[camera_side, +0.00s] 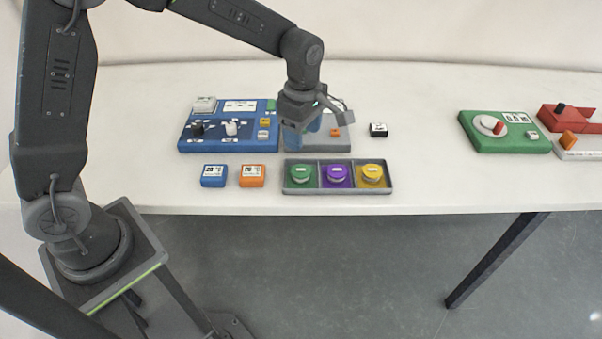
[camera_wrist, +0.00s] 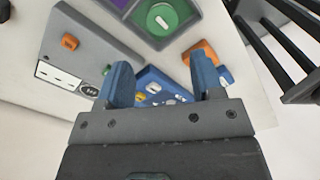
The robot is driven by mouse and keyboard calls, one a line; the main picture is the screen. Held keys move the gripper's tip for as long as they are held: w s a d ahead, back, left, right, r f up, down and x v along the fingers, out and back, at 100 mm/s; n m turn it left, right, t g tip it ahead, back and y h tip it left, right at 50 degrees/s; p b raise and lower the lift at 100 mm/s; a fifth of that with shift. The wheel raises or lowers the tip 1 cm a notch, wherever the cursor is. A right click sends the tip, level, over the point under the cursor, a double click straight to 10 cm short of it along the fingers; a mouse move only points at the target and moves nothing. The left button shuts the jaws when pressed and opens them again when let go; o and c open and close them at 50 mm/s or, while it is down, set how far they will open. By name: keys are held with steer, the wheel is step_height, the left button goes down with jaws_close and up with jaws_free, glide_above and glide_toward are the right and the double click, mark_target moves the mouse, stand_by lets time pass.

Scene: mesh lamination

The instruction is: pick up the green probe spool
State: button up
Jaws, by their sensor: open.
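The green probe spool (camera_side: 301,173) is a round green disc with a pale label on top. It sits in the left compartment of a grey three-part tray (camera_side: 337,191). The spool also shows at the top of the wrist view (camera_wrist: 163,17). My gripper (camera_side: 318,138) is above the grey panel, behind the tray in the side view. Its two blue fingers (camera_wrist: 160,85) are spread apart with nothing between them. The spool is clear of the fingers. The gripper partly hides the grey panel in the side view.
The tray also holds a purple spool (camera_side: 338,173) and a yellow spool (camera_side: 373,173). A blue block (camera_side: 214,176) and an orange block (camera_side: 252,176) lie left of the tray. A blue panel (camera_side: 240,146) stands behind them.

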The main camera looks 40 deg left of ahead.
mark_target(301, 170)
step_height(301, 170, down, 11)
steer(key=shift+s+a+f, duration=0.15)
stand_by(0.4)
steer(key=shift+c, duration=0.4)
steer(key=c, duration=0.6)
